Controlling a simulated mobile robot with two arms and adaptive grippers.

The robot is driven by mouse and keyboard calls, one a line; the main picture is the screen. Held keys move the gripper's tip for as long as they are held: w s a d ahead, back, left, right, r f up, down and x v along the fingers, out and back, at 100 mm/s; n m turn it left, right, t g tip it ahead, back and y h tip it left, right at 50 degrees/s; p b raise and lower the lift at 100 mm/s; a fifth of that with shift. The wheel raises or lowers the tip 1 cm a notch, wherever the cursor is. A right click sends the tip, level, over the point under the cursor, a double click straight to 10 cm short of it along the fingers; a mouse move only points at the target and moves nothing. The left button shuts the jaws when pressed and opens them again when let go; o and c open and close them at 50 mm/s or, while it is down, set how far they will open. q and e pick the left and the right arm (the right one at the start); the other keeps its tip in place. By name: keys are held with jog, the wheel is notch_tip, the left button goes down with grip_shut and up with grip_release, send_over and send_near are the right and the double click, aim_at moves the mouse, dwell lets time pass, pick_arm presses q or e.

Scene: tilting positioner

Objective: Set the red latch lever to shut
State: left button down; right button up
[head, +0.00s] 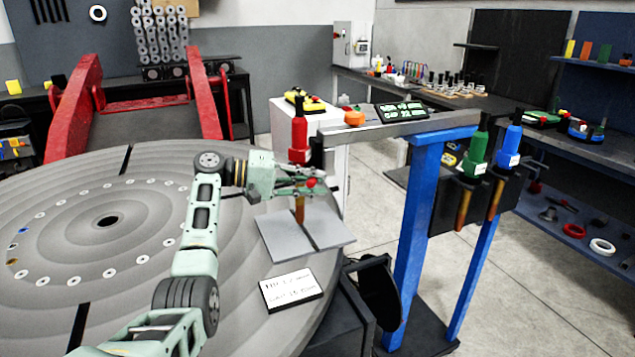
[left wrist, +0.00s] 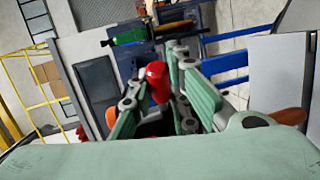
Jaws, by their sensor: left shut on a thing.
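The red latch lever shows only as a small red knob (head: 312,182) at the fingertips of my left gripper (head: 311,184). In the left wrist view the red knob (left wrist: 157,82) sits between the two green fingers (left wrist: 158,90), which are closed on it. The rest of the lever is hidden by the fingers, so I cannot tell its setting. My left gripper reaches in from the left above the grey plates. My right gripper is in neither view.
A red-handled tool (head: 299,130) stands upright close beside my left gripper. Below are grey plates (head: 283,235) and a white card (head: 291,290) on the round grey table (head: 150,285). A blue stand (head: 412,220) is to the right, with green (head: 477,148) and blue (head: 509,147) tools.

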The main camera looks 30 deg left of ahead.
pick_arm(q)
jog(key=c, duration=1.7)
grip_release()
jog(key=shift+o, duration=0.2)
jog(key=v, duration=1.2)
